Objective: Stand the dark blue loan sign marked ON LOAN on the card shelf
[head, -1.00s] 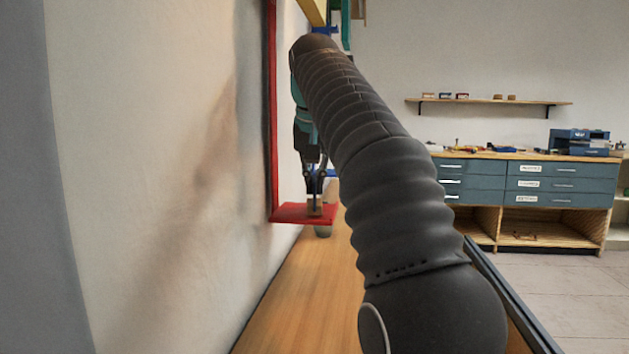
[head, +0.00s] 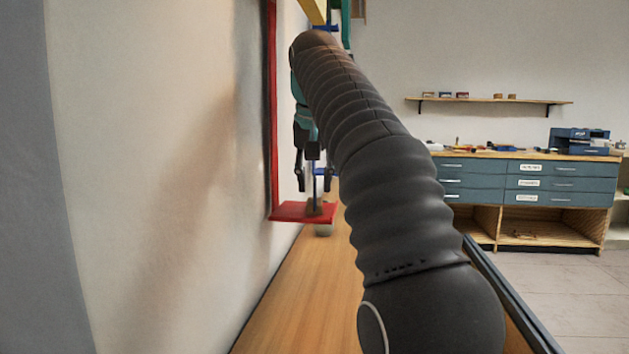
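A red shelf (head: 287,212) juts from the wall at the foot of a tall red upright. A small thing with a blue upper part (head: 320,172), a thin stem and a brownish foot stands upright on the shelf; it appears to be the loan sign, but no lettering can be read. My gripper (head: 314,187) hangs fingers down just above the shelf. Its fingers are spread, one on each side of the stem, with a visible gap at least on the left. My arm hides part of the scene to the right of the gripper.
A wooden surface (head: 300,290) runs below the shelf along the wall (head: 150,180). A greyish round object (head: 323,230) is partly hidden under the shelf. Blue drawer cabinets (head: 530,184) and a wall shelf (head: 490,99) with small boxes stand far back right.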

